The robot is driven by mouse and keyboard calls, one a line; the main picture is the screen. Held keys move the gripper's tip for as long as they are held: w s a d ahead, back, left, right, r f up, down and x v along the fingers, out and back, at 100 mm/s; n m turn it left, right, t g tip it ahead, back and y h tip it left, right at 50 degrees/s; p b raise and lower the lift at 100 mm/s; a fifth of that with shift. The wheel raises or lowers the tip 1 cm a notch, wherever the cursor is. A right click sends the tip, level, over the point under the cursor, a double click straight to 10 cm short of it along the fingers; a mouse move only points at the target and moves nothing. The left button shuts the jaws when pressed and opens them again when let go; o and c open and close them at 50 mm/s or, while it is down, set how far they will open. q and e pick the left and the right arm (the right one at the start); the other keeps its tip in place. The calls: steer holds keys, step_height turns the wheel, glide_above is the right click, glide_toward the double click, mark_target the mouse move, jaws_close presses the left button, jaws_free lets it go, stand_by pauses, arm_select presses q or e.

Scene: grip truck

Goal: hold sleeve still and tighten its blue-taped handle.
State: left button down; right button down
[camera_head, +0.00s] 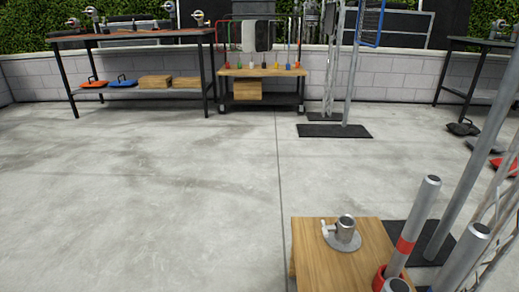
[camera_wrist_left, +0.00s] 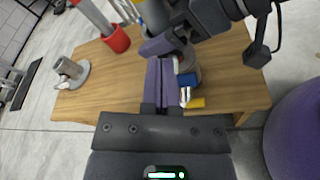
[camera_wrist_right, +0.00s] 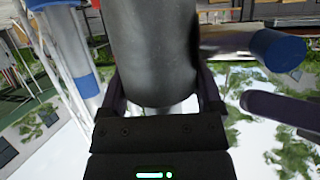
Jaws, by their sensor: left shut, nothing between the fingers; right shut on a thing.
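The sleeve (camera_wrist_right: 155,50) is a dark grey cylinder between the two fingers of my right gripper (camera_wrist_right: 160,85), which is shut on it. A bar with a blue end (camera_wrist_right: 272,48), apparently the blue-taped handle, sticks out to the right of the sleeve. A finger of my left gripper (camera_wrist_right: 285,112) lies just below that end, apart from it in this view. In the left wrist view my left gripper (camera_wrist_left: 160,78) is shut and empty, with a blue piece (camera_wrist_left: 187,80) close beside its fingers. My right gripper (camera_wrist_left: 208,18) partly hides the sleeve there. Neither gripper shows in the head view.
A wooden bench top (camera_head: 372,245) at the lower right carries a metal mount on a round plate (camera_head: 343,235) and a red-banded post (camera_head: 408,235). Metal stands rise at the right. A cart (camera_head: 262,75) and work table (camera_head: 140,37) stand far back. The floor left is clear.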

arm_select(q)
steer(key=shift+f, duration=0.4)
stand_by(0.3)
steer(key=shift+s+f, duration=0.1)
steer(key=shift+s, duration=0.25)
steer(key=shift+s+f, duration=0.6)
steer(key=shift+s, duration=0.2)
stand_by(0.3)
steer(key=f+v, duration=0.1)
steer(key=v, duration=0.5)
steer(key=shift+a, duration=0.2)
